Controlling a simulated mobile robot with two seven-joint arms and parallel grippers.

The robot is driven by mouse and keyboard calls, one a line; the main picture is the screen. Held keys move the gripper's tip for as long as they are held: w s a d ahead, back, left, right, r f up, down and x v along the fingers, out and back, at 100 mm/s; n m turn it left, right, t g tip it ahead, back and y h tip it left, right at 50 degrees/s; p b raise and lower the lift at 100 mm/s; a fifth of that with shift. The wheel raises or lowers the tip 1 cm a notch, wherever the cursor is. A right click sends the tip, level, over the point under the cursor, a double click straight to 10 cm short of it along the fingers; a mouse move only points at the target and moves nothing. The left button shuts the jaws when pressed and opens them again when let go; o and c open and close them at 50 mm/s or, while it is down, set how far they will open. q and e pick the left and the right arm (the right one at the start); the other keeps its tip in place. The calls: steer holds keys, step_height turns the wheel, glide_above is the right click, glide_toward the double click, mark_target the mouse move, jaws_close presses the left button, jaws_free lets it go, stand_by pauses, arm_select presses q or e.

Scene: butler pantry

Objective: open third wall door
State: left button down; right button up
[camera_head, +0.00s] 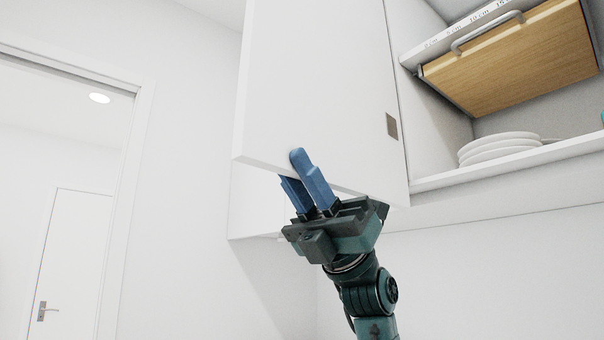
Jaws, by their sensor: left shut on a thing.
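A white wall cabinet door (315,90) stands swung open on the left side of an open cabinet. A small metal plate, perhaps a hinge, shows near its right edge. My left gripper (297,172) reaches up from below with blue fingers. It is shut on the door's bottom edge, one finger on the near face and the other partly hidden behind the panel. My right gripper is not in view.
The open cabinet holds stacked white plates (497,148) on its bottom shelf (520,168). A wooden board with a grey handle (487,32) is tilted above them. A doorway (140,130) is at the left. The wall below the cabinet is bare.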

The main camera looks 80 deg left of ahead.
arm_select(q)
steer(key=c, duration=1.4)
jaws_free()
steer(key=shift+o, duration=0.2)
steer(key=b+v, duration=0.3)
steer(key=v, duration=1)
steer(key=shift+b, duration=0.3)
steer(key=shift+f, duration=0.1)
